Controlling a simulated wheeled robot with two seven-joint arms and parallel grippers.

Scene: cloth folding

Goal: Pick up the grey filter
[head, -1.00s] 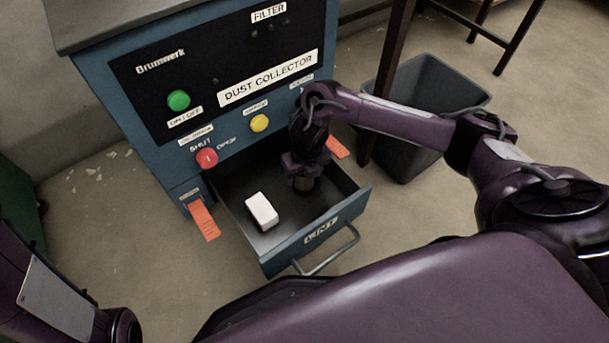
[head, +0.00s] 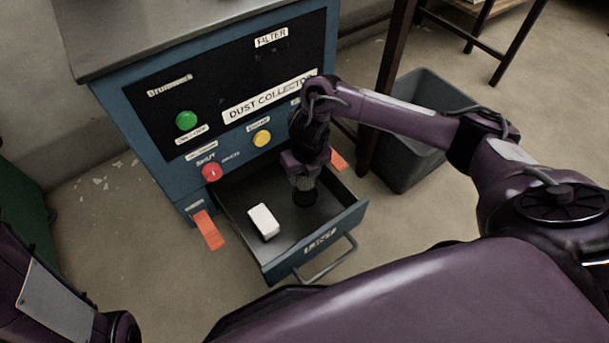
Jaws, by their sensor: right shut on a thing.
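The grey filter (head: 304,184) is a small upright cylinder with a grey body and a dark lower end. It is in the right half of the open drawer (head: 262,264) of the blue dust collector. My right gripper (head: 303,176) points down into the drawer and is shut on the filter's upper part. The gripper hides the filter's top. Whether the filter's base touches the drawer floor is hard to tell. Of my left arm only a link shows at the lower left; its gripper is out of view.
A white block (head: 263,222) lies in the drawer, left of the filter. The drawer handle (head: 330,262) sticks out in front. Orange tags (head: 209,231) hang beside the drawer. A grey bin (head: 413,150) and a dark table leg (head: 387,85) stand to the right.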

